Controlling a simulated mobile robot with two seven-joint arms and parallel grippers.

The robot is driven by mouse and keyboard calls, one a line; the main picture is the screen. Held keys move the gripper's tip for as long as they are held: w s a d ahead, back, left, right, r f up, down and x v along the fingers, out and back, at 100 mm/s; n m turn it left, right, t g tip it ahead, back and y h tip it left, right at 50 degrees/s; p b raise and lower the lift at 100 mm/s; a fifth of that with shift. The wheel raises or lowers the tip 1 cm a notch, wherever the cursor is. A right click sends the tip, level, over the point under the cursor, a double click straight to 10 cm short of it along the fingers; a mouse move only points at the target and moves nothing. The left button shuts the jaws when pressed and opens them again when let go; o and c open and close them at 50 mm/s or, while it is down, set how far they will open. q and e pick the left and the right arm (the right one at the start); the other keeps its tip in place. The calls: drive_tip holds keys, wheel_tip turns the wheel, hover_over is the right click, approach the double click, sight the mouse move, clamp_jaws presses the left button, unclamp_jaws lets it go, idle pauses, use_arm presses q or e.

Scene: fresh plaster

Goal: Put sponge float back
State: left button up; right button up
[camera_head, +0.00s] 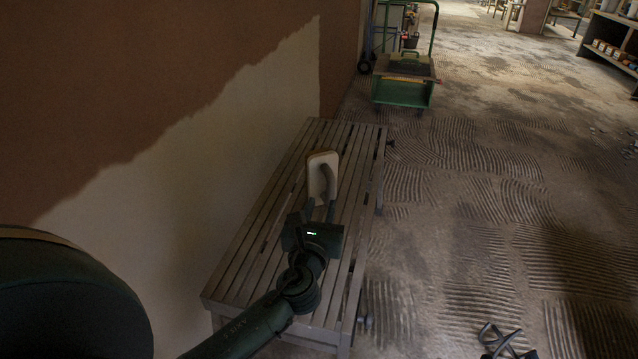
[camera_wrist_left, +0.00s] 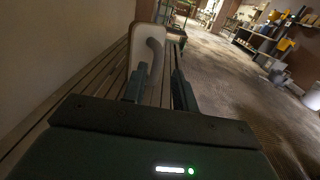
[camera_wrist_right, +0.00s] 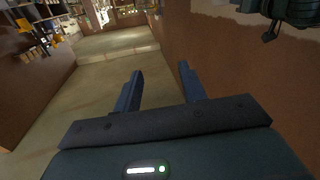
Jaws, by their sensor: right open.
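The sponge float (camera_head: 317,172), a pale rectangular board with a grey curved handle, stands tilted up above the slatted bench (camera_head: 262,225) in the head view. It also shows in the left wrist view (camera_wrist_left: 142,60), with its handle between the fingers. Whether the float's lower edge touches the bench is hidden. My right gripper (camera_wrist_right: 160,70) is open and empty in the right wrist view. Its dark fingers appear at the bottom right of the head view.
A green trolley (camera_head: 402,95) with a dark top and a handled item stands on the floor beyond the bench. A partly plastered wall (camera_head: 215,140) runs along the bench's left side. Shelves (camera_head: 612,45) stand at the far right. The ridged floor right of the bench is mostly clear.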

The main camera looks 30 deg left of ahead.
sight(330, 188)
use_arm(q)
drive_tip(key=f+b, duration=0.2)
drive_tip(key=f, duration=0.1)
drive_tip(key=shift+s+d+f, duration=0.15)
drive_tip(key=shift+d+f, duration=0.05)
drive_tip(key=shift+f, duration=0.05)
drive_tip(key=shift+w+a, duration=0.1)
drive_tip(key=shift+w, duration=0.15)
drive_tip(key=b+x, duration=0.3)
drive_tip(key=x, duration=0.4)
drive_tip(key=shift+w+a, duration=0.1)
drive_tip(key=shift+w, duration=0.25)
drive_tip(key=b+x, duration=0.2)
drive_tip(key=x, duration=0.2)
drive_tip(key=shift+w+a+f, duration=0.1)
drive_tip(key=shift+w, duration=0.3)
use_arm(e)
drive_tip(key=r+n+t+y, duration=0.1)
drive_tip(key=y, duration=0.1)
drive_tip(key=r+n+t+y, duration=0.1)
drive_tip(key=r+t+y, duration=0.1)
drive_tip(key=shift+w+a+r+n, duration=0.1)
drive_tip(key=shift+a+r+n, duration=0.1)
drive_tip(key=shift+a+n, duration=0.15)
use_arm(q)
drive_tip(key=shift+c, duration=0.6)
clamp_jaws()
